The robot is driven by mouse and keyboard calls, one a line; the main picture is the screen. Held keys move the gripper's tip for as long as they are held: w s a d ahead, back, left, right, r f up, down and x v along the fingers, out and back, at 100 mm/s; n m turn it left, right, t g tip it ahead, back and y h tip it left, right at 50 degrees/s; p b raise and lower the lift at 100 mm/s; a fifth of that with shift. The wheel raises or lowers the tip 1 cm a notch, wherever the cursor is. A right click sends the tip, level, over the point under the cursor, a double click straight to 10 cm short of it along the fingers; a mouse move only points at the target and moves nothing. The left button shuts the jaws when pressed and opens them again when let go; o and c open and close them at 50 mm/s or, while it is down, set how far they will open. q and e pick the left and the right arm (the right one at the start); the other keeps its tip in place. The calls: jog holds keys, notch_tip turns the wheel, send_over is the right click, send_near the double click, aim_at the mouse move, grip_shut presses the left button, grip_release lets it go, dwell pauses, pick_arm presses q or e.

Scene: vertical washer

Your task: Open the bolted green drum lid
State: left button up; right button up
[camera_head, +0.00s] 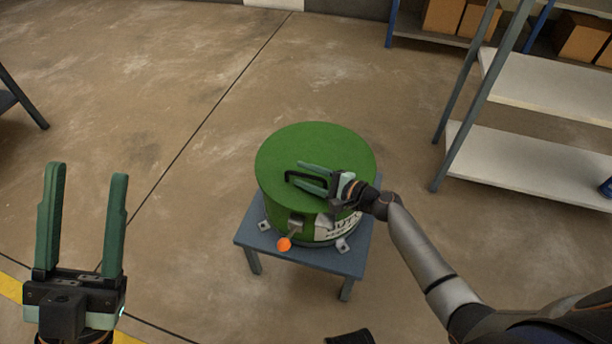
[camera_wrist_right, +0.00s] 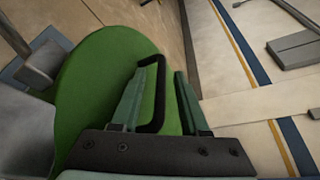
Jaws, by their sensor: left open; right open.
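The green drum lid (camera_head: 300,150) is shut on the green drum, which sits on a small blue-grey table (camera_head: 315,254). A black handle (camera_head: 290,177) stands on the lid. My right gripper (camera_head: 307,178) is open at the handle, its fingers on either side of part of it. The right wrist view shows the black handle (camera_wrist_right: 158,95) between the two open fingers (camera_wrist_right: 158,82) over the green lid (camera_wrist_right: 95,75). A metal latch (camera_head: 296,224) with an orange knob (camera_head: 285,244) is on the drum's front. My left gripper (camera_head: 88,180) is open and empty, away from the drum.
A metal shelf rack (camera_head: 540,165) stands at the right, with cardboard boxes (camera_head: 470,17) on shelving at the back. Small brackets (camera_head: 343,244) hold the drum's base at the table. The floor left of the drum is clear.

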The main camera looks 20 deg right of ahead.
grip_shut()
dwell(0.3)
dwell(1.1)
